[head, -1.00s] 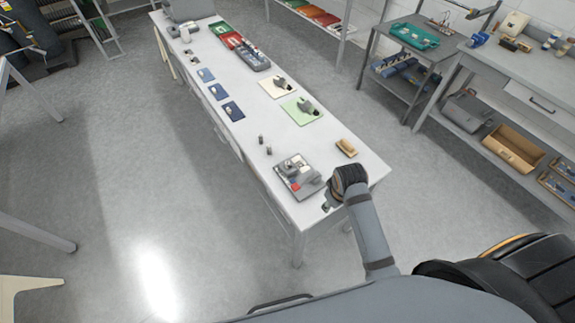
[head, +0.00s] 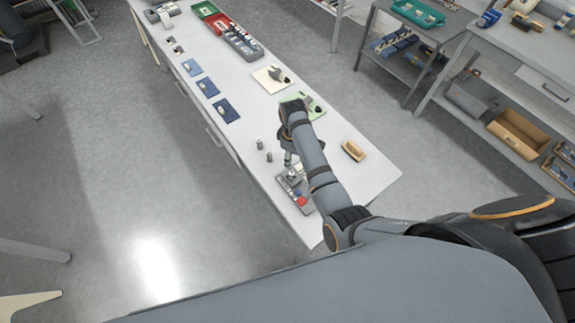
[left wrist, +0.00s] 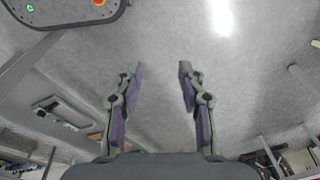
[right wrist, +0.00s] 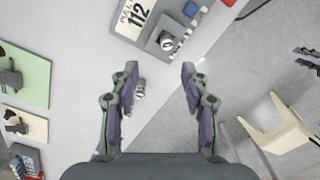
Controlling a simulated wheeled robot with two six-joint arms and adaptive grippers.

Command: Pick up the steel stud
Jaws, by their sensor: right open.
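Two small grey metal cylinders stand on the white workbench in the head view, a farther steel stud (head: 260,144) and a nearer one (head: 269,156). I cannot tell which one is meant. In the right wrist view a steel stud (right wrist: 139,88) shows between the fingers, close to the left finger, which may hide the other. My right gripper (right wrist: 159,70) is open and empty above the bench; in the head view it (head: 288,158) is just right of the studs, partly hidden by my arm. My left gripper (left wrist: 160,72) is open and empty over the floor.
A tan brush-like block (head: 353,150) lies to the right. A green mat (head: 314,104) and blue mats (head: 207,87) lie farther back.

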